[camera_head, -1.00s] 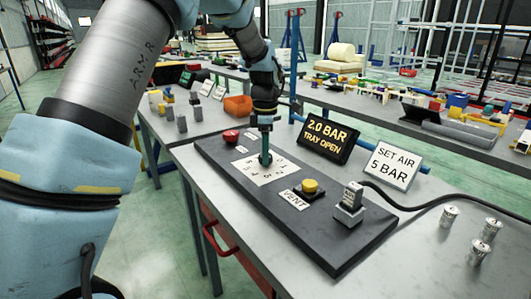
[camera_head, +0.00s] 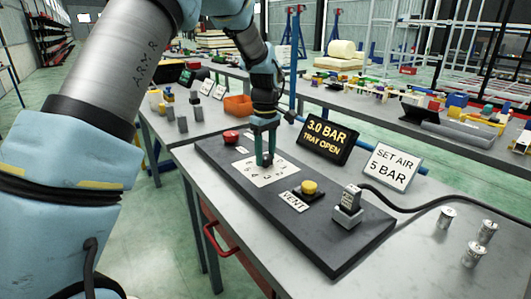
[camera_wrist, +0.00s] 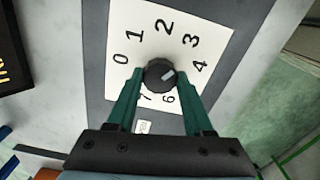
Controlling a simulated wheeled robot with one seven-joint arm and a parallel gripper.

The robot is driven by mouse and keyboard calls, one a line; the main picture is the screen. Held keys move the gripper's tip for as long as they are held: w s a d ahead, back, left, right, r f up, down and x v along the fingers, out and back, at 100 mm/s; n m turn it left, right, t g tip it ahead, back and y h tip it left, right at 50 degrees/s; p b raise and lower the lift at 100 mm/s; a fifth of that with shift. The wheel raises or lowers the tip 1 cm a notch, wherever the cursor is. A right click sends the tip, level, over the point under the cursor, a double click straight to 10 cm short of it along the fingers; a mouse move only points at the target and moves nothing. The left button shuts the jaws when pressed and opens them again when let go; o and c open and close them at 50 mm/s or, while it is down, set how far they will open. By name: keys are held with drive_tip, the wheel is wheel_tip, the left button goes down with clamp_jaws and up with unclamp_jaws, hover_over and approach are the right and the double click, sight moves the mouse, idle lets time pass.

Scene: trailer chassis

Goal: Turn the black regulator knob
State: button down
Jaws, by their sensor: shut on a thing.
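The black regulator knob (camera_wrist: 160,75) sits in the middle of a white dial card (camera_wrist: 209,40) with numbers around it. In the head view the fingers mostly hide the knob. The dark display (camera_head: 327,138) reads "3.0 BAR" and "TRAY OPEN". A white sign (camera_head: 392,166) beside it reads "SET AIR 5 BAR".
On the same dark panel (camera_head: 330,252) are a yellow button (camera_head: 309,187) by a "VENT" label, a red button (camera_head: 231,137) and a grey block (camera_head: 348,208) with a black cable. Several small metal cylinders stand at the right. An orange bin (camera_head: 238,105) is behind.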

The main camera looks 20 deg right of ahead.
drive_tip(key=m, duration=0.4)
drive_tip(key=shift+m, duration=0.3)
drive_tip(key=m+p, duration=0.1)
drive_tip(key=m, duration=0.2)
drive_tip(key=shift+m, duration=0.4)
drive_tip(key=m+p, duration=0.1)
drive_tip(key=m, duration=0.9)
drive_tip(key=shift+m+p, duration=0.35)
drive_tip(key=shift+m, duration=0.05)
drive_tip(key=m+p, duration=0.1)
drive_tip(key=m, duration=0.3)
drive_tip(key=shift+m, duration=0.3)
drive_tip(key=m+p, duration=0.1)
drive_tip(key=m, duration=0.2)
drive_tip(key=shift+m+p, duration=0.85)
drive_tip(key=shift+m, duration=1.15)
